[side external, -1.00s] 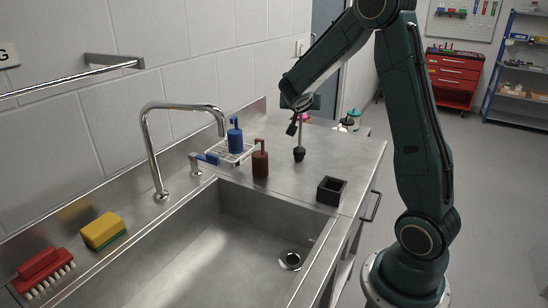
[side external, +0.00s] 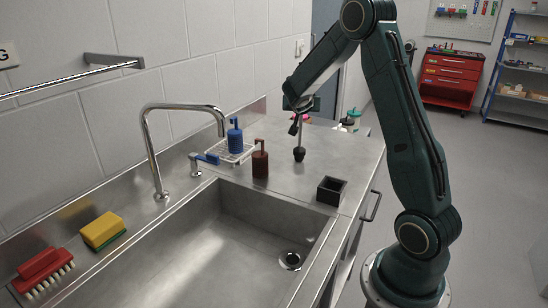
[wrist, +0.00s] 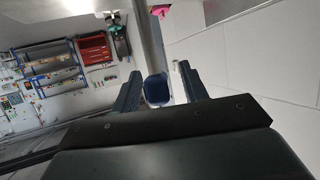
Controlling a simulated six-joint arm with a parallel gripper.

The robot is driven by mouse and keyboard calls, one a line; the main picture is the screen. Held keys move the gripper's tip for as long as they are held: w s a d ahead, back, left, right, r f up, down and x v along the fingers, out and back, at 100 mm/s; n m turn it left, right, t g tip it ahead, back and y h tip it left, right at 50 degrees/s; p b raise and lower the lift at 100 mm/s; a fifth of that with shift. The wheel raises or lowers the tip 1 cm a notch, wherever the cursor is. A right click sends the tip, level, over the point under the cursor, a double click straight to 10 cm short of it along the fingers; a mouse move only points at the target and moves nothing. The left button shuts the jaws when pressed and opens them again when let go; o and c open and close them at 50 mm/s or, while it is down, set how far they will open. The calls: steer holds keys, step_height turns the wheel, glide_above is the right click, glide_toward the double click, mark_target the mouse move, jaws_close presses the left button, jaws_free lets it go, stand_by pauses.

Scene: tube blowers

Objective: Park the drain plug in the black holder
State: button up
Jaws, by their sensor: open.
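The drain plug (side external: 299,154) stands upright on the steel counter, with a black base and a thin stem rising to my gripper. My gripper (side external: 297,122) is at the top of the stem, reaching in almost level. In the wrist view my gripper's two fingers (wrist: 160,76) are apart. A dark blue rounded block (wrist: 157,89) shows between them, with gaps on both sides; it looks like the top of the plug. The black holder (side external: 331,190) is an open square box on the counter, nearer the front, and appears empty.
A brown bottle (side external: 260,159) and a blue bottle (side external: 235,137) on a wire rack (side external: 232,154) stand left of the plug. The sink (side external: 240,240) with its tall faucet (side external: 151,150) lies in front. The counter between plug and holder is clear.

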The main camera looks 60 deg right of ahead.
steer(key=shift+c, duration=0.2)
stand_by(0.3)
jaws_close()
steer(key=shift+r, duration=0.15)
step_height(320, 180, up, 20)
stand_by(0.8)
stand_by(0.4)
